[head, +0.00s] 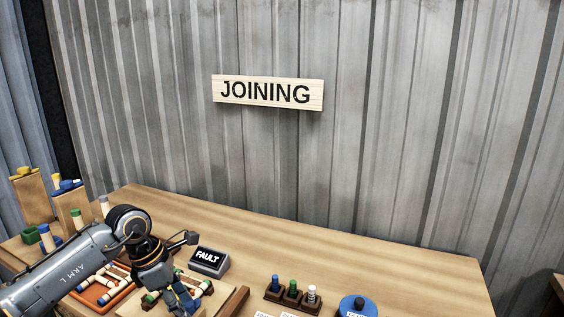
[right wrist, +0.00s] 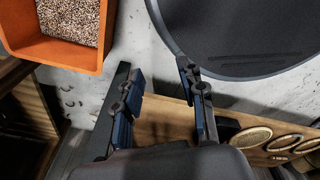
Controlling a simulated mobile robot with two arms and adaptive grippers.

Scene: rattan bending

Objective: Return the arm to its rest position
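My left arm (head: 70,268), marked "ARM L", reaches in from the left over the wooden table (head: 350,255). My left gripper (head: 183,298) points down at the front of the table, close to a rack with light rods (head: 150,299). The lower edge of the head view cuts this area, so whether its fingers are apart or hold anything is unclear. My right gripper (right wrist: 162,95) shows in the right wrist view with its two blue-padded fingers apart and nothing between them. My right arm is outside the head view.
A "FAULT" box (head: 209,261), a block with several coloured pegs (head: 291,292) and a blue round item (head: 358,306) stand on the table. An orange tray (head: 105,291) lies by my left arm. The right wrist view shows an orange bin (right wrist: 92,62) and a dark round surface (right wrist: 240,35).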

